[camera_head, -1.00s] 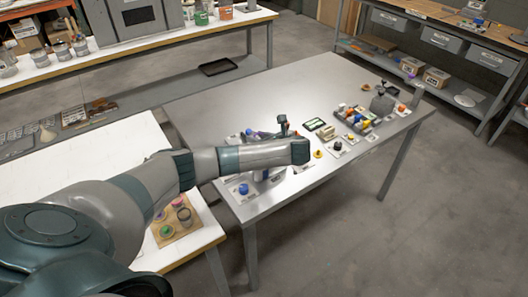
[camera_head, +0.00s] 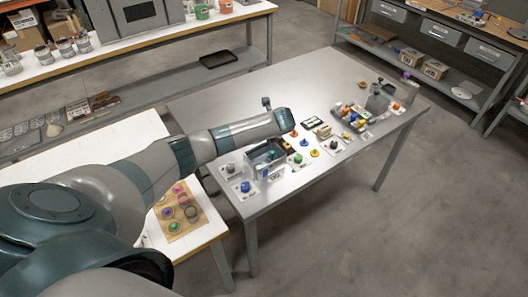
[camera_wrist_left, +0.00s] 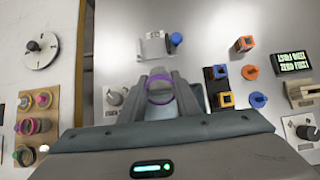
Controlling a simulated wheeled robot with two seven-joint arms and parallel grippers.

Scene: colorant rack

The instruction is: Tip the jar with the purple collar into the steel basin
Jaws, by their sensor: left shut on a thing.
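The jar with the purple collar (camera_wrist_left: 159,89) is between the fingers of my left gripper (camera_wrist_left: 161,84) in the left wrist view. The gripper is shut on it, and the collar shows as a ring seen end-on. An open grey metal box, seemingly the steel basin (camera_head: 267,157), stands on the near left part of the grey table. In the wrist view the gripper covers most of that area, so I cannot tell how the jar sits over it. My right gripper is not in view.
A wooden board (camera_head: 184,226) with several coloured rings lies on the white bench at left. Knobs, small coloured blocks and a lit display (camera_wrist_left: 292,61) stand around the box. The grey table's far left part (camera_head: 240,95) is clear.

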